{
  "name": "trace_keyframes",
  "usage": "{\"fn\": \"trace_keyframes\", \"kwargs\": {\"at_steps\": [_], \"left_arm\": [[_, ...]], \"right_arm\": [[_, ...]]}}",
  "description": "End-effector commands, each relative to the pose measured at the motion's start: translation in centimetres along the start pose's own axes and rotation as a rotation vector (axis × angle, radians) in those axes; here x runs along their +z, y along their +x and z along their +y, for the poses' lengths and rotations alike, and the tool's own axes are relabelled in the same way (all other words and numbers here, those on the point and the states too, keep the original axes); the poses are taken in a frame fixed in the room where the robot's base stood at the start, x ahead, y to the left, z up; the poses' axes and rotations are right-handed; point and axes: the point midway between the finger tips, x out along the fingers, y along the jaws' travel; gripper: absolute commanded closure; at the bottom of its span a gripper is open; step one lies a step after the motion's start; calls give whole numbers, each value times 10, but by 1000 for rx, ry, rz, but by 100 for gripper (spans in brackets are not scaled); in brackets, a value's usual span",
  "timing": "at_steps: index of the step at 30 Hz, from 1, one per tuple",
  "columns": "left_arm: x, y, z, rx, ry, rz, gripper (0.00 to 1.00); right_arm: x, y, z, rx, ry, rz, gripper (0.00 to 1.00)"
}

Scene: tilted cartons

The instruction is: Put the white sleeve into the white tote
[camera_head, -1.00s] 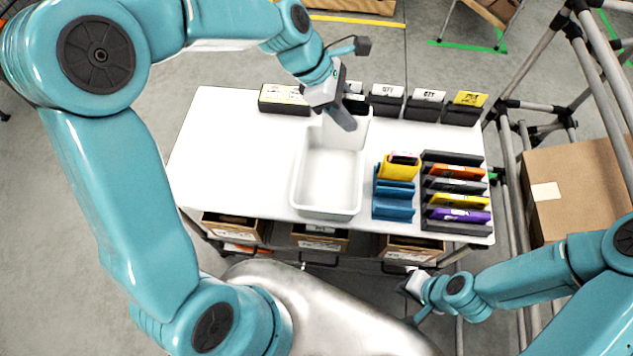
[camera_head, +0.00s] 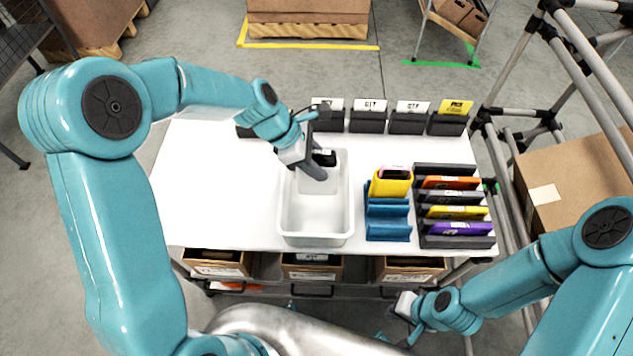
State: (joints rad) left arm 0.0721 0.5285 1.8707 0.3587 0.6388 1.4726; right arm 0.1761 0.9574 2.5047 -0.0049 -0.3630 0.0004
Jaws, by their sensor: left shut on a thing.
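The white tote (camera_head: 316,239) stands on the table's middle, open at the top. My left gripper (camera_head: 318,168) is at the tote's back end, shut on the white sleeve (camera_head: 318,183). The sleeve is upright, with a dark top edge, and shows against the tote's back part. Its lower end seems within the tote's opening; I cannot tell whether it touches the floor. The gripper's fingers hide part of the sleeve. My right gripper (camera_head: 408,308) is low in front of the table, away from the tote; its jaws are too small to read.
A blue rack (camera_head: 388,235) with a yellow sleeve (camera_head: 390,188) stands right of the tote. Beside it is a dark rack (camera_head: 456,242) with coloured sleeves. Dark labelled bins (camera_head: 407,123) line the table's back. The table (camera_head: 210,190) is clear on the left.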

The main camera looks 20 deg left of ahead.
Motion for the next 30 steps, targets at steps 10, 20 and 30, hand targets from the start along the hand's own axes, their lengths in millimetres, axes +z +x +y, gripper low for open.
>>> {"fn": "trace_keyframes", "kwargs": {"at_steps": [10,20,30], "left_arm": [[-29,42,0,0,-4,0,100],[-42,62,1,4,-2,0,100],[-44,65,1,3,-1,0,32]], "right_arm": [[0,6,2,0,0,0,100],[0,8,3,0,0,0,100],[0,10,4,0,0,0,100]]}}
